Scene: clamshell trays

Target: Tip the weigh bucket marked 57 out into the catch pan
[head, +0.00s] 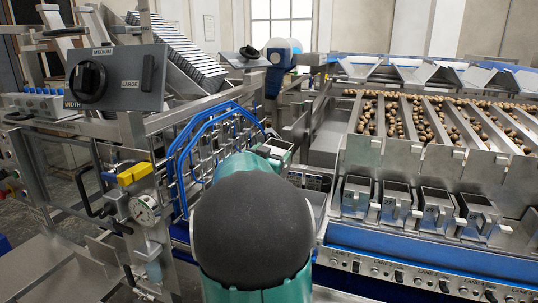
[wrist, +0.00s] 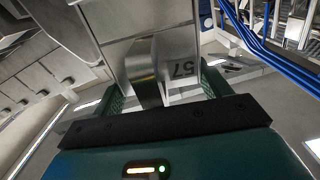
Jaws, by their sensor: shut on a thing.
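The weigh bucket marked 57 (wrist: 200,50) is a grey metal box with a bent strap handle (wrist: 144,68), close in front of the wrist camera. My gripper (wrist: 163,84) is shut on its handle, with a green finger on either side. In the head view a small part of the metal bucket (head: 279,146) shows beyond my teal and black arm, which hides most of it and my gripper. The bucket's inside and contents cannot be made out. I cannot identify the catch pan for certain in either view.
Several similar buckets (head: 396,198) hang in a row at the right, below sloping lanes of nuts (head: 440,120). Blue rails and a wire rack (head: 200,140) stand close left of my arm.

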